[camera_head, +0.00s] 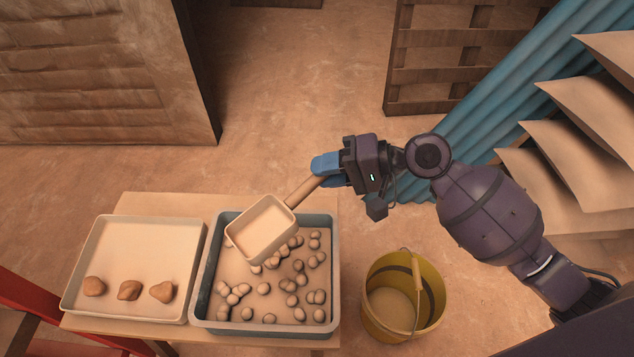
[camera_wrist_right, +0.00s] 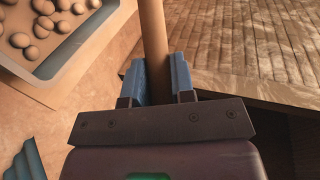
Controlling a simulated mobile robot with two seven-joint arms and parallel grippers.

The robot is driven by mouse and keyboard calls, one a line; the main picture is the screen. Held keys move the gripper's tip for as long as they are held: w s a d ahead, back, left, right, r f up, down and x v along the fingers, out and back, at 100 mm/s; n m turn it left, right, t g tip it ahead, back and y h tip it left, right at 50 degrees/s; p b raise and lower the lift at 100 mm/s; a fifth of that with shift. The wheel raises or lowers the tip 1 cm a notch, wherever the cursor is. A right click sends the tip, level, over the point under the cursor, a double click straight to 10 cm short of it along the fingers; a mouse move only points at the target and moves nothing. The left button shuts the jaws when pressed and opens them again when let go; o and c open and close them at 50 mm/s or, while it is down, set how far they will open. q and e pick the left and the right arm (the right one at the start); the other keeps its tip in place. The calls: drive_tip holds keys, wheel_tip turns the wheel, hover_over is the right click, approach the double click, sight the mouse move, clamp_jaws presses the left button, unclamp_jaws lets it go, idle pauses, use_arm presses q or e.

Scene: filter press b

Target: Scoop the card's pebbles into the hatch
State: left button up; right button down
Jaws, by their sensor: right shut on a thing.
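My right gripper (camera_head: 328,168) is shut on the wooden handle of a scoop (camera_head: 262,228). The scoop's square pan is empty and hangs over the upper part of a grey tray (camera_head: 204,280). Many round pebbles (camera_head: 264,289) lie loose in that tray, mostly in its middle and right side; the pan hides some of the tray. In the right wrist view, the blue fingers grip the scoop handle (camera_wrist_right: 153,40), and pebbles (camera_wrist_right: 40,27) show at upper left. I make out no card or hatch for certain. My left gripper is not in view.
A pale tray (camera_head: 140,248) with three brown stones (camera_head: 129,290) stands left of the grey tray on a wooden table (camera_head: 160,204). A yellow bucket (camera_head: 375,318) stands on the floor right of the table. Blue corrugated sheet and stacked pale slabs (camera_head: 570,160) rise at right.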

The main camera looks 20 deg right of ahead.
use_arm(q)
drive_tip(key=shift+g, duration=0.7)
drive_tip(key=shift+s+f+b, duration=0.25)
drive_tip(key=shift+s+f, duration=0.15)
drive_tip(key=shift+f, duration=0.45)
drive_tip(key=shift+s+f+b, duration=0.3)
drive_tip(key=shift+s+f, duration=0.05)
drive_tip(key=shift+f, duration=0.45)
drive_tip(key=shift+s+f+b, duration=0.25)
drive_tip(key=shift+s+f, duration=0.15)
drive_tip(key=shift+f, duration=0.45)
use_arm(e)
wheel_tip(320, 180, down, 12)
drive_tip(key=w+a+n+h, duration=0.1)
drive_tip(key=a+n+h, duration=0.1)
drive_tip(key=shift+a+h, duration=0.15)
drive_tip(key=shift+h, duration=0.15)
drive_tip(key=shift+r, duration=0.15)
